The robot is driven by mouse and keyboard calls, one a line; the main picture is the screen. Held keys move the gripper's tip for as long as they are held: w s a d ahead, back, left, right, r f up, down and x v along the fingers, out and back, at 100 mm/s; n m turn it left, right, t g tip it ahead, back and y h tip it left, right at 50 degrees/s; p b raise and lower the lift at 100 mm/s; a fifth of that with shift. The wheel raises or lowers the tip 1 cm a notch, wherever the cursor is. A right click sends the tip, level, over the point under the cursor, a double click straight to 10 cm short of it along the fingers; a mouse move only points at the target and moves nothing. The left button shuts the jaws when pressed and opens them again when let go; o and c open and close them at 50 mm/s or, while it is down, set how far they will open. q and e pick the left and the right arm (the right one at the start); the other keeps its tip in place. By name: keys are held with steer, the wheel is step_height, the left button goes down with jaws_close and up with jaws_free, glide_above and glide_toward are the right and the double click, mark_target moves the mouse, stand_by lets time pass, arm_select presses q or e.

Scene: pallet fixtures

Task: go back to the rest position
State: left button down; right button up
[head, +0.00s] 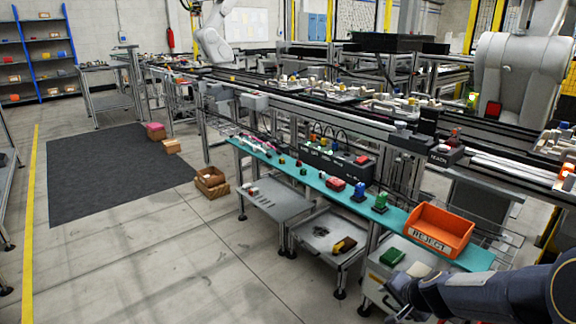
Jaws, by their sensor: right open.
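My right gripper (398,298) is at the lower right, with its dark arm coming in from the right edge. It is open and I see nothing held in it. It shows in front of a low grey cart and below the orange REJECT bin (437,228); whether it touches the cart is unclear. My left gripper is not in view.
A teal shelf (310,184) runs along the conveyor line, carrying a blue block (358,192), a green block (380,203) and small parts. A green item (391,257) lies on the cart. Open floor lies left, with a dark mat (100,175).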

steer(key=s+a+r+n+y, duration=0.2)
steer(key=s+a+r, duration=0.1)
steer(key=s+r, duration=0.4)
steer(key=s+a+r+n+y, duration=0.25)
steer(key=s+r, duration=0.25)
steer(key=s, duration=0.4)
steer(key=s+f+n+g+h, duration=0.1)
steer(key=s+n+g+h, duration=0.15)
steer(key=s, duration=1.15)
step_height(320, 180, up, 24)
steer(key=p, duration=2.4)
steer(key=shift+r+n+p, duration=0.2)
steer(key=shift+n+p, duration=0.15)
steer(key=shift+n, duration=0.05)
steer(key=shift+t, duration=0.25)
